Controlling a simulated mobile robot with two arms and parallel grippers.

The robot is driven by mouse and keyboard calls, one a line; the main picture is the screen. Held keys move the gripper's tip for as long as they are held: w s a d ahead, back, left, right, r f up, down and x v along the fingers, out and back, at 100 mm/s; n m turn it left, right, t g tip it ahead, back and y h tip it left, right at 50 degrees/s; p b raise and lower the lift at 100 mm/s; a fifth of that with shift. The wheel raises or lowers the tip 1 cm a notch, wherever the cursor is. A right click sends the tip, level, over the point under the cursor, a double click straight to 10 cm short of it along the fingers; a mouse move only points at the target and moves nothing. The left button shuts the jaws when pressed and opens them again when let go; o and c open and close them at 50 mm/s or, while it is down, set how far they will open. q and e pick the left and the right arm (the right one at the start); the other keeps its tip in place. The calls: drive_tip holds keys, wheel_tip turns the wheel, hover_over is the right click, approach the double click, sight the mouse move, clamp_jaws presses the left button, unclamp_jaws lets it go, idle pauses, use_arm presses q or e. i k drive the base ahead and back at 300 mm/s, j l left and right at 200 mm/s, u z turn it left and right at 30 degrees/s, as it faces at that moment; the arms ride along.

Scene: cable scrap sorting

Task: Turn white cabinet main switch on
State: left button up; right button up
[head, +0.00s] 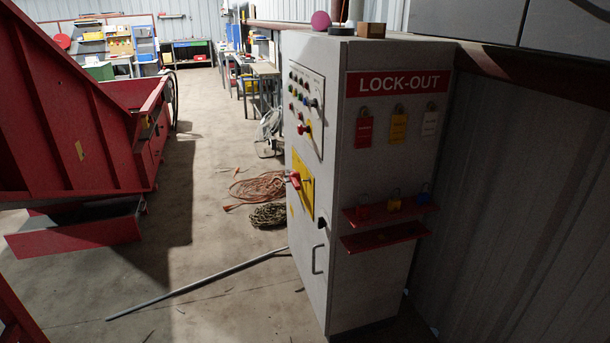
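The white cabinet (372,285) stands upright right of the middle. Its front face is seen at a steep angle and its right side is broad in view. On the front, a red rotary switch handle (295,180) sits on a yellow plate (305,188), at about mid-height. The handle's exact on or off position is too small to tell. Above it is a control panel (307,112) with several coloured buttons and a second red knob (303,128) on yellow. A door handle (317,259) is below. Neither of my grippers is in view.
A LOCK-OUT sign (397,84), tags and padlocks on red shelves (388,212) are on the cabinet's side. A long grey pole (195,284) and coiled orange cable (258,187) lie on the floor. A red machine (75,120) fills the left.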

sight(295, 177)
drive_tip(key=i+j+z, duration=0.1)
drive_tip(key=i+j, duration=0.5)
drive_tip(key=i, duration=0.15)
drive_tip(key=i+j+z, duration=0.1)
drive_tip(key=i+j, duration=0.55)
drive_tip(key=i, duration=0.1)
